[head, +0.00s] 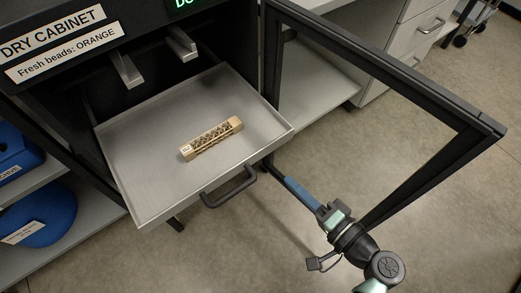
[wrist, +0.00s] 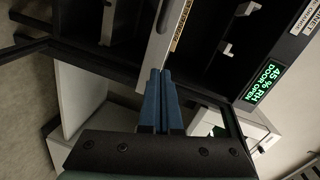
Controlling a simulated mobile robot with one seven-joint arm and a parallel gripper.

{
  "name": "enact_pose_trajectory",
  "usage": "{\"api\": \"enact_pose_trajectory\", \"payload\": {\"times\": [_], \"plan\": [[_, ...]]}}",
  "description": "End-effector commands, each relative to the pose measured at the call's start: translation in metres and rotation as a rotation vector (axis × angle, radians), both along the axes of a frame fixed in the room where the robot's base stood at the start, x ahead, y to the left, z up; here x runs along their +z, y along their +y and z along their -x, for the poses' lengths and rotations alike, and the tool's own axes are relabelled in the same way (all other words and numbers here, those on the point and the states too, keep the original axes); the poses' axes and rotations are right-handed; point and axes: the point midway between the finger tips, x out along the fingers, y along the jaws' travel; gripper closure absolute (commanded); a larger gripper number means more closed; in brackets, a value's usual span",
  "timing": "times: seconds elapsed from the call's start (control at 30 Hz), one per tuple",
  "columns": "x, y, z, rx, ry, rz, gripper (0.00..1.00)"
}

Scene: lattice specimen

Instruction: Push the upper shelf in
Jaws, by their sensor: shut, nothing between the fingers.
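The pulled-out metal shelf (head: 125,165) sticks far out of the open dry cabinet (head: 60,20), with a dark handle (head: 228,186) on its front. A tan lattice specimen (head: 211,138) lies on it. My gripper (head: 289,181) is right of the handle, by the shelf's front right corner; contact cannot be told. In the wrist view, its two blue fingers (wrist: 161,72) are together and empty, pointing towards a pale upright panel (wrist: 163,35) that looks like the shelf front.
The cabinet door (head: 390,60), a dark frame, stands open to the right, close to my arm. Two metal brackets (head: 125,72) project above the shelf. Blue containers (head: 40,218) sit at the left. White drawers (head: 405,45) stand behind. The floor (head: 440,210) at right is clear.

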Motion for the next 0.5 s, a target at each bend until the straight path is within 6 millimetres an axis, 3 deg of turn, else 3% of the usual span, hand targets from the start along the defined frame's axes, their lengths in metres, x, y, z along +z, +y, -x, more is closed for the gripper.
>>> {"api": "enact_pose_trajectory", "payload": {"times": [0.03, 0.1, 0.2, 0.33, 0.5], "plan": [[-0.003, -0.001, 0.020, -0.012, 0.011, -0.089, 1.00], [-0.006, -0.002, 0.040, -0.025, 0.005, -0.181, 1.00], [-0.008, -0.003, 0.055, -0.041, -0.008, -0.255, 1.00], [-0.009, 0.000, 0.057, -0.045, -0.016, -0.281, 1.00], [-0.009, 0.015, 0.036, -0.039, -0.017, -0.280, 1.00]]}}
